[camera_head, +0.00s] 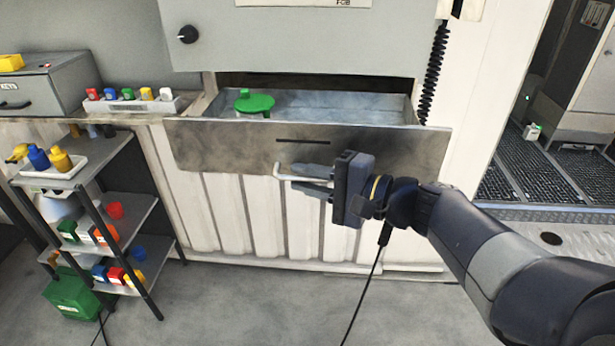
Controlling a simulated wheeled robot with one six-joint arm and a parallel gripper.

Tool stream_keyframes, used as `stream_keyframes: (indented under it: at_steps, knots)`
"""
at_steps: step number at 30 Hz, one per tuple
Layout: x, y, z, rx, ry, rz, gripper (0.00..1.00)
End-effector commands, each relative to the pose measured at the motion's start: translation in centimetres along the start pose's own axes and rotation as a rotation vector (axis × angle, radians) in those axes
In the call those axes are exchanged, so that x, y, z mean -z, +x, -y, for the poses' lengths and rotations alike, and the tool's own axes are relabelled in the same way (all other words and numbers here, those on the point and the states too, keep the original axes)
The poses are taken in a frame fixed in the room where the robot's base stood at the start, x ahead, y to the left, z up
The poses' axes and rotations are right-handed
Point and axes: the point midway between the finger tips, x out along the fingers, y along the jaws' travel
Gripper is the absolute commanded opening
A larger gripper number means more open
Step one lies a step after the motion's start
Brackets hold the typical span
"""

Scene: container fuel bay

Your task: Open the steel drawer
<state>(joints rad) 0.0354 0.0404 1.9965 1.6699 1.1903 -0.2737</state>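The steel drawer (215,148) is pulled out from under a grey cabinet, its scuffed front facing me and its inside showing from above. A dark slot marks the top of its front. A pale bar handle (279,174) sticks out from the front. My gripper (308,179) is at this handle, one finger above the bar and one below, and looks closed on it. Part of the handle is hidden by the fingers. A green round-lidded object (254,103) sits inside the drawer at the left.
A shelf rack (127,215) with coloured bottles and cups stands left of the drawer. A grey box labelled KEY (42,90) and a white tray of bottles (130,104) are on the counter. A green box (72,295) is on the floor. The floor below the drawer is clear.

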Motion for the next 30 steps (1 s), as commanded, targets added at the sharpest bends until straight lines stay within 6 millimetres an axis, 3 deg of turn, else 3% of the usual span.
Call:
stream_keyframes:
  at_steps: [4, 14, 30]
  knots:
    - [0.0, 0.0, 0.1, 0.001, -0.001, 0.000, 0.31]
    - [0.0, -0.4, 0.1, 0.003, -0.002, 0.000, 0.31]
    - [0.1, -7.5, 0.1, 0.003, -0.002, -0.005, 0.31]
